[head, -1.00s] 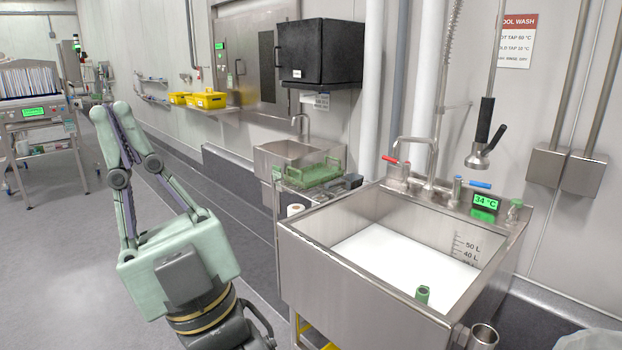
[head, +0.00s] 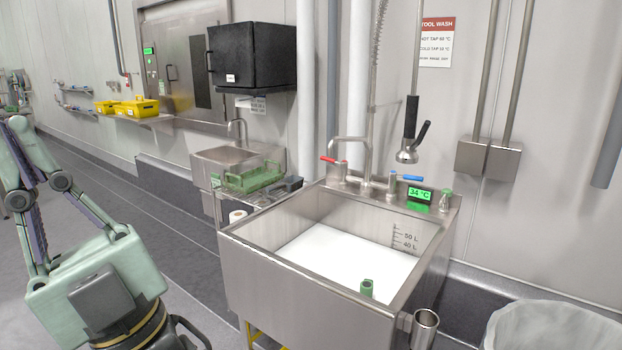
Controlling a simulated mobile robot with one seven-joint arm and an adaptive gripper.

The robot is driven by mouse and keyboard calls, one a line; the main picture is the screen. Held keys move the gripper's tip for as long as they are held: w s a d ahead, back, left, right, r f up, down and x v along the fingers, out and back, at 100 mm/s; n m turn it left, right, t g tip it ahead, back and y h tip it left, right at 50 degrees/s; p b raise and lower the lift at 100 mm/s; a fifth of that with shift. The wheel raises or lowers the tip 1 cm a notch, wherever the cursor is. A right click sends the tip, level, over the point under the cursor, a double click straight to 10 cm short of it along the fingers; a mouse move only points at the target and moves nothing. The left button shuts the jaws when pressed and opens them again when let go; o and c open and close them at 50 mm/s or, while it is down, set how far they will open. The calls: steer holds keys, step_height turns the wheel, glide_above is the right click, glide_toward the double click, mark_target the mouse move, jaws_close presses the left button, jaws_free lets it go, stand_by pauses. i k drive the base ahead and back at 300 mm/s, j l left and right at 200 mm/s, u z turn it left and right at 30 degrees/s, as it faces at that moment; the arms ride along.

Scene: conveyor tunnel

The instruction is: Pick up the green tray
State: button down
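A green tray (head: 253,177) with raised edges sits on a low steel stand (head: 225,205) between the small hand basin and the big sink. It lies roughly level, and the sink rim hides part of the stand. My gripper (head: 10,128) is at the left edge of the head view, partly cut off. Its pale green fingers lean together at the tips, and it looks shut with nothing in it. It is well to the left of the tray and apart from it.
A large steel sink (head: 265,268) of white liquid, with a green item (head: 367,288) inside, fills the front middle. A black box (head: 268,57) hangs on the wall above the basin (head: 214,160). A lined bin (head: 560,325) is at lower right. Grey floor (head: 150,190) is open left of the stand.

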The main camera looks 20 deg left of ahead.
mark_target(246, 183)
steer(key=i+j, duration=0.15)
steer(key=j, duration=0.2)
steer(key=i+j+z, duration=0.1)
steer(key=j, duration=0.3)
steer(key=i+j, duration=0.2)
steer(key=j, duration=0.15)
steer(key=i+j, duration=0.1)
steer(key=j, duration=0.3)
steer(key=i+j+z, duration=0.15)
steer(key=j, duration=0.65)
steer(key=i+j+z, duration=0.15)
steer(key=j, duration=0.7)
steer(key=j+z, duration=0.15)
steer(key=j, duration=0.65)
steer(key=i+j, duration=0.1)
steer(key=j, duration=0.3)
steer(key=i+j+z, duration=0.1)
steer(key=j, duration=0.75)
steer(key=i+j, duration=0.1)
steer(key=j, duration=0.15)
steer(key=i+j, duration=0.15)
steer(key=j, duration=0.15)
steer(key=i+j+z, duration=0.1)
steer(key=j, duration=0.15)
steer(key=i, duration=0.95)
